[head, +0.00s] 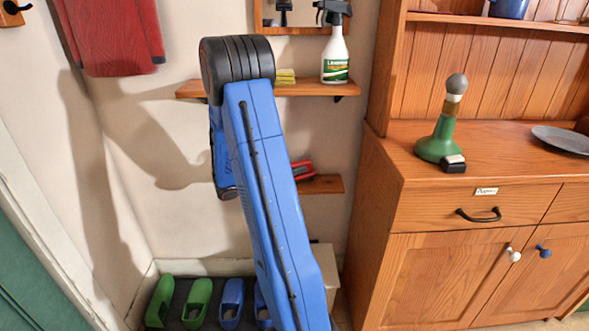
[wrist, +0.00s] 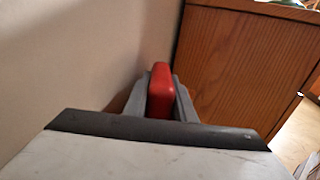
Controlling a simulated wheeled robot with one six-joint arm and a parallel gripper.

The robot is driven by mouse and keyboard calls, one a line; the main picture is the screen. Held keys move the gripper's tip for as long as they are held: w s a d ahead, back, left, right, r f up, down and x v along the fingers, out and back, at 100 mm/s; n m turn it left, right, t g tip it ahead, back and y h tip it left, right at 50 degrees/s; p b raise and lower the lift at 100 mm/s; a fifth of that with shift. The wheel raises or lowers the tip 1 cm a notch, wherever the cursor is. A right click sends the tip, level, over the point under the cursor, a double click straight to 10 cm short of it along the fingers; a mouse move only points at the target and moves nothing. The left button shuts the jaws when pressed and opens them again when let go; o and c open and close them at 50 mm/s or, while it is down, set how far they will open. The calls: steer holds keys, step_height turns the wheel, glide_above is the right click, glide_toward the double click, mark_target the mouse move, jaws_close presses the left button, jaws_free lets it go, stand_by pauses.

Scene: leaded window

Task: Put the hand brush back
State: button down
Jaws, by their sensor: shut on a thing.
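My gripper (wrist: 161,80) shows in the wrist view with its grey fingers closed on a red thing (wrist: 160,95), which looks like the handle of the hand brush. The bristles are not visible there. In the head view a red and dark piece (head: 302,170) shows just right of my blue arm, at the small lower shelf (head: 325,184). It appears to be the brush, partly hidden by my arm. I cannot tell whether it touches the shelf. My fingers are hidden or too small to make out in the head view.
An upper shelf (head: 300,90) holds a spray bottle (head: 335,55) and yellow sponges (head: 285,76). A wooden dresser (head: 390,170) stands close on the right; its side also shows in the wrist view (wrist: 235,70). Green and blue clogs (head: 197,300) stand on the floor. A red cloth (head: 110,40) hangs at left.

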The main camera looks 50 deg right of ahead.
steer(key=shift+f, duration=0.2)
steer(key=c, duration=1.5)
jaws_free()
steer(key=v, duration=1.7)
steer(key=s+a+r+m+t+y, duration=0.2)
steer(key=s+a+m+y, duration=0.15)
steer(key=s+a, duration=0.3)
steer(key=s+a+r+m+t+y, duration=0.2)
steer(key=s+a+r+m+y, duration=0.1)
steer(key=s+a+y, duration=0.3)
steer(key=shift+s+a+r+m+t+y, duration=0.5)
steer(key=shift+s+a+m+t+y, duration=0.85)
steer(key=shift+a, duration=1.7)
steer(key=shift+s+a+r+m+t+y, duration=0.65)
steer(key=shift+s+a+t, duration=1.25)
steer(key=shift+a, duration=1.15)
steer(key=shift+s+a+r+m+t+y, duration=0.35)
steer(key=shift+s+a+m+t+y, duration=0.95)
steer(key=shift+a, duration=1.7)
steer(key=shift+s+n+t, duration=0.25)
steer(key=shift+s+n, duration=0.1)
steer(key=shift+n, duration=0.1)
